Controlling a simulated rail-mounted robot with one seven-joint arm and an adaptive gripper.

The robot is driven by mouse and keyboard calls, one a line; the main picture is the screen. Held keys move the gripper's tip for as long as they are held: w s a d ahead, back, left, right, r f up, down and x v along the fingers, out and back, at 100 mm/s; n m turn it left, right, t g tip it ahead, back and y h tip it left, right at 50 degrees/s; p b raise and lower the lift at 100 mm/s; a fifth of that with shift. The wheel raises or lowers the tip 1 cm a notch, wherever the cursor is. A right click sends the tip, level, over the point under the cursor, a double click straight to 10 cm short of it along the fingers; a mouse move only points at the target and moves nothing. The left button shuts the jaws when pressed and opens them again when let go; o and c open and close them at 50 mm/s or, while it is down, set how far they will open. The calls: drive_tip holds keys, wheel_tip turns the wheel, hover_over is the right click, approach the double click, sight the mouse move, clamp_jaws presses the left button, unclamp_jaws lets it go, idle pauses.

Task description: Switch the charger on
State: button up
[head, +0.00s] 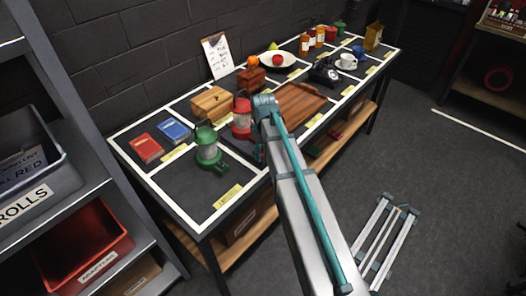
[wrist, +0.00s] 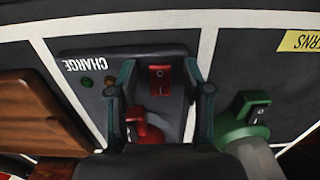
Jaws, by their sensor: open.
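The charger (wrist: 130,66) is a dark grey box marked CHARGE, upside down in the wrist view. Its red rocker switch (wrist: 160,72) lies between my fingers, with no clear contact. Two small dim lamps (wrist: 87,82), one greenish and one brownish, are beside it. In the head view my arm hides the charger. My gripper (wrist: 160,85) is open and empty, pointing down over the charger. A red lantern (head: 241,119) stands close by; its top shows partly hidden by my gripper in the wrist view (wrist: 148,128).
A green lantern (head: 208,150) stands at the front of the table (head: 190,205); its top is near my right finger in the wrist view (wrist: 240,125). A brown wooden tray (head: 300,104) lies on the other side. Books (head: 146,148) and a wooden box (head: 211,103) stand at left.

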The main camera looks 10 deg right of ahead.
clamp_jaws()
drive_tip(key=shift+w+a+r+g+h+p, duration=0.25)
drive_tip(key=shift+w+r+g+p, duration=0.2)
drive_tip(key=shift+p, duration=0.6)
drive_tip(key=shift+g+h+p, duration=0.45)
drive_tip(key=shift+g+p, duration=0.2)
drive_tip(key=shift+p, duration=0.1)
drive_tip(key=shift+f+g+h, duration=0.2)
drive_tip(key=shift+g+h, duration=0.1)
drive_tip(key=shift+s, duration=0.1)
unclamp_jaws()
